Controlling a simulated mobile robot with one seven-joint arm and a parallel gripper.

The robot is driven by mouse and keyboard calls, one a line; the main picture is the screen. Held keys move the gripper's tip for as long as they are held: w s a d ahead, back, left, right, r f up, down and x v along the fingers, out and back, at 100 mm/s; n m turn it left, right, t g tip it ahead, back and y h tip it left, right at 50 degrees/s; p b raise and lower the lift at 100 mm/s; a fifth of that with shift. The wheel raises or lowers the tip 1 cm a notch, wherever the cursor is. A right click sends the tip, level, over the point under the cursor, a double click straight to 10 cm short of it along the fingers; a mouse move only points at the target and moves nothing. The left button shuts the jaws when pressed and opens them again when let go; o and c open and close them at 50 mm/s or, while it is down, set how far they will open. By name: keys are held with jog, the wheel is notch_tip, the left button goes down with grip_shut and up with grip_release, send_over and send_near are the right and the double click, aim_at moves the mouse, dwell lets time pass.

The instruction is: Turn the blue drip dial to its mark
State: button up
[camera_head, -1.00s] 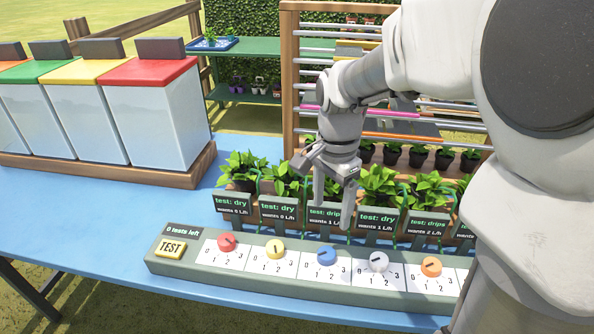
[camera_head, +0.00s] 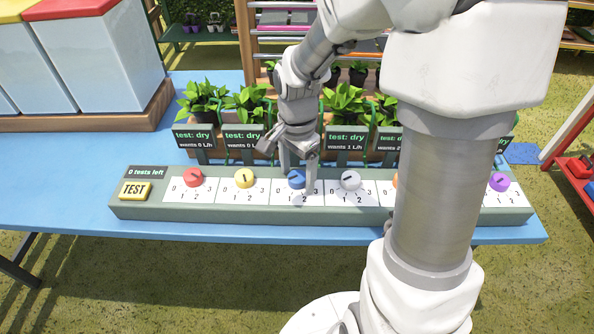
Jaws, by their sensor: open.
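The blue drip dial (camera_head: 296,179) sits on a white scale plate (camera_head: 275,196) numbered 0 to 3, third from the left on the grey-green control panel (camera_head: 330,213). My gripper (camera_head: 298,170) points down with its fingers open, right over or around the blue dial. Whether the fingers touch the dial I cannot tell. The dial's pointer is too small and partly covered to read. The sign behind the blue dial is hidden by my arm.
A red dial (camera_head: 194,178), a yellow dial (camera_head: 244,178), a white dial (camera_head: 350,180) and a purple dial (camera_head: 499,182) share the panel. The yellow TEST button (camera_head: 135,190) is at the left, under "0 tests left". Potted plants with signs (camera_head: 347,140) stand close behind.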

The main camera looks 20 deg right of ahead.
jog(key=shift+c, duration=0.4)
grip_shut()
jog(key=shift+n, duration=0.4)
jog(key=n+p, duration=0.2)
jog(key=n, duration=0.2)
jog(key=shift+r+n, duration=0.1)
jog(key=shift+n, duration=0.2)
jog(key=n+p, duration=0.2)
jog(key=n, duration=0.4)
jog(key=shift+n+p, duration=0.3)
jog(key=shift+p, duration=0.1)
jog(key=n+p, duration=0.2)
jog(key=n, duration=0.4)
jog(key=shift+p, duration=0.4)
jog(key=n+p, duration=0.3)
jog(key=n, duration=0.2)
jog(key=shift+n, duration=0.4)
